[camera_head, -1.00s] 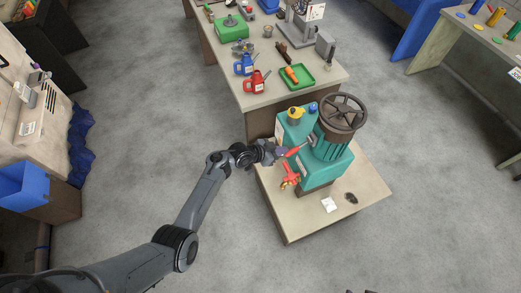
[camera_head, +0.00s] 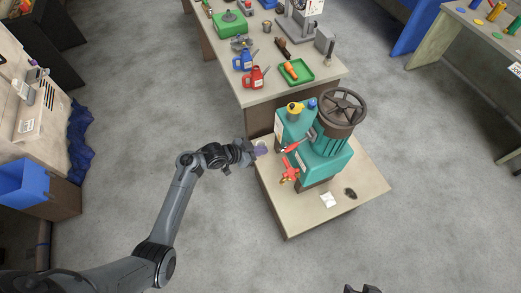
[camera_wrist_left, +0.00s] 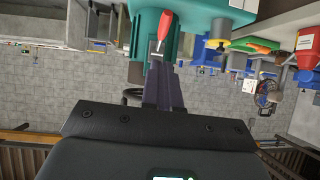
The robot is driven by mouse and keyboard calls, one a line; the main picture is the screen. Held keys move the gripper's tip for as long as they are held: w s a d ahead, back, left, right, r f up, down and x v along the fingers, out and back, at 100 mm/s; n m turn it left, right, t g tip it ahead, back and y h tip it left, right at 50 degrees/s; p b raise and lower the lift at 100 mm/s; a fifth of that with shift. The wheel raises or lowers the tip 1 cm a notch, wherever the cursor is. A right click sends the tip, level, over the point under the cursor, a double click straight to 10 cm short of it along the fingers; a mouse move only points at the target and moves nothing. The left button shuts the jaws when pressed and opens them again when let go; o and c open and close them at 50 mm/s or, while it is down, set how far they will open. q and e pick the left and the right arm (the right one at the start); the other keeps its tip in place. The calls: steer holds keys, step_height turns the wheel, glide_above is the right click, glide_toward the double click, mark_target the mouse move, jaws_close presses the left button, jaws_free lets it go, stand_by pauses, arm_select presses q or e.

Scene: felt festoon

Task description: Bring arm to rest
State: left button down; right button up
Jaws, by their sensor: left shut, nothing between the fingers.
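My left arm comes in from the lower left of the head view. My left gripper (camera_head: 262,149) is shut and empty, just left of the teal machine (camera_head: 325,165) and apart from it. In the left wrist view its fingers (camera_wrist_left: 163,85) are together, with the teal machine beyond them. A red-handled tool (camera_head: 291,148) sits on the machine's side, and its red handle (camera_wrist_left: 165,25) shows above the fingertips in the wrist view. Only a small dark part of my right gripper (camera_head: 363,288) shows at the bottom edge of the head view.
The machine stands on a low beige table (camera_head: 290,222) with a red valve (camera_head: 289,171), a white card (camera_head: 327,200) and a dark small item (camera_head: 350,193). Behind is a bench with a red can (camera_head: 254,79) and a green tray (camera_head: 297,72).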

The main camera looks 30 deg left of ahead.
arm_select(q)
steer(key=s+d+f+g+y+p, duration=0.1)
steer(key=s+f+p, duration=0.15)
steer(key=s, duration=0.65)
steer(key=s+d+f+g+y+p, duration=0.1)
steer(key=s+f+g+p, duration=0.15)
steer(key=s, duration=0.65)
steer(key=s+a+r+n+g+y+p, duration=0.1)
steer(key=s+r+n+y, duration=0.1)
steer(key=s+r, duration=0.4)
steer(key=s+a+r+n+g+y+p, duration=0.1)
steer(key=s+r, duration=0.5)
steer(key=r, duration=0.6)
steer(key=a+n+y, duration=0.1)
steer(key=n+y, duration=0.1)
steer(key=n, duration=0.1)
steer(key=shift+s+r+p, duration=0.25)
steer(key=shift+r+p, duration=0.05)
steer(key=shift+r, duration=0.05)
